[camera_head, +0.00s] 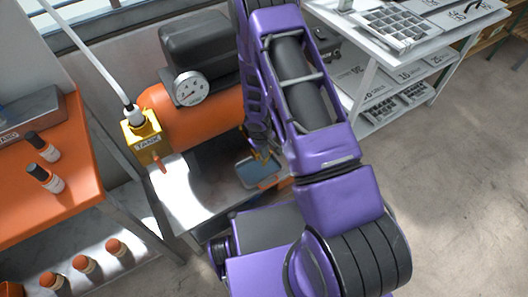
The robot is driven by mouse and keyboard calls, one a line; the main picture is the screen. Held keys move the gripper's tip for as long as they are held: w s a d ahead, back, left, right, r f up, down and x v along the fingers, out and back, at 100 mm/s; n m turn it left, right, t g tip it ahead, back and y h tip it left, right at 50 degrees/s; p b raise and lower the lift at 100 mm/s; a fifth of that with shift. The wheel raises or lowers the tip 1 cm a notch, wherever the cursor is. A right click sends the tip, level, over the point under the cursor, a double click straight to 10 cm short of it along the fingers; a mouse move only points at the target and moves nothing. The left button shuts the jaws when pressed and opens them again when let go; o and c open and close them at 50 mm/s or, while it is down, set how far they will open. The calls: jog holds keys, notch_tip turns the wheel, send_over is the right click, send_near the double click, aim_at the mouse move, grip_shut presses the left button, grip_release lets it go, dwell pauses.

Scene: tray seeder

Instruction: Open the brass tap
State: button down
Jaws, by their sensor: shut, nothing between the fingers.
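The brass tap is a yellow block (142,140) with a label that seems to read "TANK", at the left end of the orange tank. A white hose (98,62) enters its top, and a small orange lever (160,163) sticks out at its lower right. My gripper (265,157) is small and partly hidden beside my purple arm. It is shut and empty, over the shallow blue-grey tray, well to the right of the tap and apart from it.
The orange tank (185,124) carries a dark motor (207,42) and a round gauge (191,88). A shallow tray (247,174) lies on the metal bench (190,205). An orange shelf (75,185) with bottles stands left, and a white rack (368,75) right.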

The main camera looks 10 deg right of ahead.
jog(key=shift+d+r, duration=0.1)
jog(key=shift+d, duration=0.05)
jog(key=y+p, duration=0.1)
jog(key=d+y+p, duration=0.1)
jog(key=p, duration=0.1)
jog(key=shift+w+d+g, duration=0.2)
jog(key=shift+w+g, duration=0.05)
jog(key=shift+g, duration=0.05)
jog(key=d+f+y+b, duration=0.1)
jog(key=b, duration=0.1)
jog(key=w+d+f+g+y+b, duration=0.1)
jog(key=d+y+b, duration=0.1)
jog(key=shift+w+d+f, duration=0.15)
jog(key=shift+d+f, duration=0.05)
jog(key=shift+d, duration=0.1)
dwell(0.4)
jog(key=shift+s+a+f, duration=0.1)
jog(key=shift+s+a, duration=0.15)
jog(key=shift+a, duration=0.45)
